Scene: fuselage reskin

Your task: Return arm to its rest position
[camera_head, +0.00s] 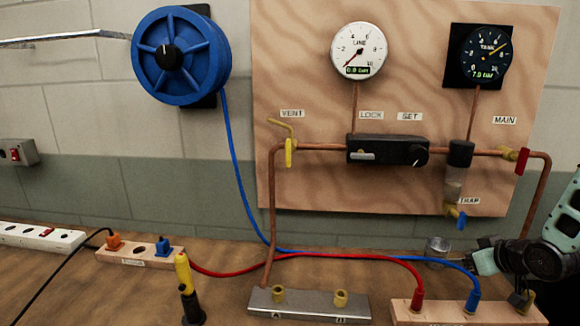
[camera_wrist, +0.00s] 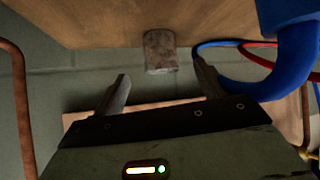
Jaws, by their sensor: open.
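My gripper (camera_wrist: 162,86) is open in the wrist view, with its two fingers apart and nothing between them. A small grey metal cylinder (camera_wrist: 160,51) shows beyond the fingertips in that view. In the head view my arm enters at the right edge, low over the table, and the cylinder (camera_head: 437,249) stands on the table just left of it. The fingertips are hard to make out there.
A wooden block (camera_head: 440,313) with red and blue plugs (camera_head: 472,302) sits close to my gripper. Red and blue hoses cross the table. A copper pipe (camera_head: 539,190) and red-handled valve (camera_head: 522,161) are near my arm. The gauge panel (camera_head: 300,75) stands behind.

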